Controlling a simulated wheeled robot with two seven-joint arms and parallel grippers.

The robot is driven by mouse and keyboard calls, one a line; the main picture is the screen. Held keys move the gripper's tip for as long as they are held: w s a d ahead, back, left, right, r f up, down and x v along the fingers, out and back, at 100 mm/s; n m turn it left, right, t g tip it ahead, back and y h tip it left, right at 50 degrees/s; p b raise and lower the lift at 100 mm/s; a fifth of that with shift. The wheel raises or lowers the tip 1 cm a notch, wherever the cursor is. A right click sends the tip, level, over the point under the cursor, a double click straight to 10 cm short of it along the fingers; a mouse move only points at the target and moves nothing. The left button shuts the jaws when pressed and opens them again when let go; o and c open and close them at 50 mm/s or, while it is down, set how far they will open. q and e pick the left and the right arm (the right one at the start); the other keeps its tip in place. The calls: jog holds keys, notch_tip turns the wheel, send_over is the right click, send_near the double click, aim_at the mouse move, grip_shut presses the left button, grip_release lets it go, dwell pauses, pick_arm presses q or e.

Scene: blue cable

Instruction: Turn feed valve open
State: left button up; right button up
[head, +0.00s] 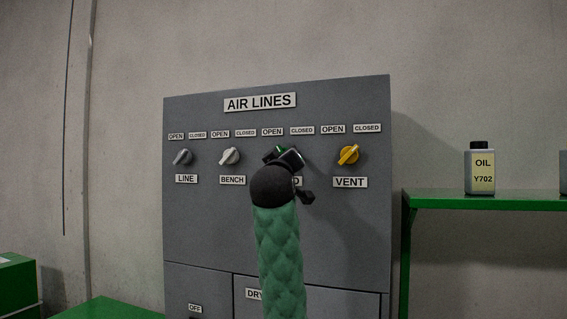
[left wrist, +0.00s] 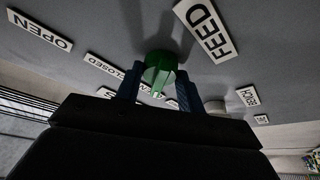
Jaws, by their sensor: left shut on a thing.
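The feed valve is a green knob (head: 280,149) on the grey AIR LINES panel (head: 225,215), under its OPEN (head: 272,132) and CLOSED (head: 302,131) labels. My left gripper (head: 284,154) covers most of the knob and part of its FEED label in the head view. In the left wrist view the green knob (left wrist: 160,68) sits between the two dark blue fingers of my left gripper (left wrist: 158,82), shut on it. The FEED label (left wrist: 206,29) shows beside it. Which label the knob's ridge points to is hard to tell. My right gripper is out of view.
The grey LINE knob (head: 183,157) and pale BENCH knob (head: 229,156) are left of the feed valve. The yellow VENT knob (head: 349,155) is close on its right. An oil bottle (head: 480,170) stands on a green shelf (head: 500,201) at the right.

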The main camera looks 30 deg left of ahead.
pick_arm(q)
jog(key=shift+d+n+g+y, duration=0.1)
jog(key=shift+n+g+y, duration=0.3)
jog(key=shift+n, duration=1)
jog(key=shift+c, duration=0.2)
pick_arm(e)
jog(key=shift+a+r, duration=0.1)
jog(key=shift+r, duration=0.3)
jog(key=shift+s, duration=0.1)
pick_arm(q)
jog(key=shift+g, duration=0.3)
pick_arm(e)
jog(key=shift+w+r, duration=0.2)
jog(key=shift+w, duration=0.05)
pick_arm(q)
jog(key=o, duration=1)
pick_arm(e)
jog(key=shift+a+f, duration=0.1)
pick_arm(q)
jog(key=shift+b+v, duration=1.85)
jog(key=shift+v, duration=2)
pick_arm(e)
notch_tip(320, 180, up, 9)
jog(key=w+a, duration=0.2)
